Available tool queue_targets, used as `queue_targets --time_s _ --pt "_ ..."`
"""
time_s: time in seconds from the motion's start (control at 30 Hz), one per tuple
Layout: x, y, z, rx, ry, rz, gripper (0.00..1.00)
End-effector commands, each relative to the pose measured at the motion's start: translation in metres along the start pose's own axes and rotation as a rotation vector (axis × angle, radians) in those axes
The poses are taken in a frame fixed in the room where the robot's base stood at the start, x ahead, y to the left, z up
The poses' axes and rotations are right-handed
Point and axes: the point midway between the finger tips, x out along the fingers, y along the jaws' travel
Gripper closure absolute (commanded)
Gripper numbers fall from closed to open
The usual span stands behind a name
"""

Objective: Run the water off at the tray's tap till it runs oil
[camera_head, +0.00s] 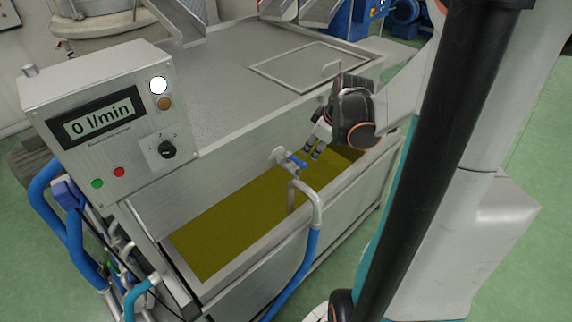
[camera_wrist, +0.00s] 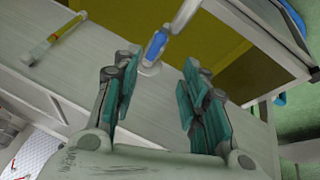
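The metal tray (camera_head: 262,262) holds a yellow-olive liquid (camera_head: 222,228). At its inner wall is a tap with a blue lever (camera_head: 296,160) and a grey pipe (camera_head: 309,194) that bends over the tray's front rim into a blue hose. My gripper (camera_head: 310,150) is just above and right of the tap. In the wrist view the blue lever (camera_wrist: 156,45) lies ahead of my open fingers (camera_wrist: 158,95), with nothing between them. I cannot tell how far the lever is turned.
A control box (camera_head: 108,118) at the left reads "0 l/min", with a white lamp lit. A metal cover with a hatch (camera_head: 310,66) lies behind the tray. Blue hoses (camera_head: 75,235) run down at the left. Green floor is free at the right.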

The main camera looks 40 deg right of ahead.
Motion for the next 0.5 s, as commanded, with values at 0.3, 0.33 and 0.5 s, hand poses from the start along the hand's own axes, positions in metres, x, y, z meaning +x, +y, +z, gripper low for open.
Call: queue_targets --time_s 0.3,0.33,0.5 --pt "0.044 0.0 0.003 0.007 -0.002 0.0 0.6" --pt "0.05 0.0 0.003 0.007 -0.002 0.0 0.6" --pt "0.084 0.0 0.003 0.006 -0.001 0.0 0.6"
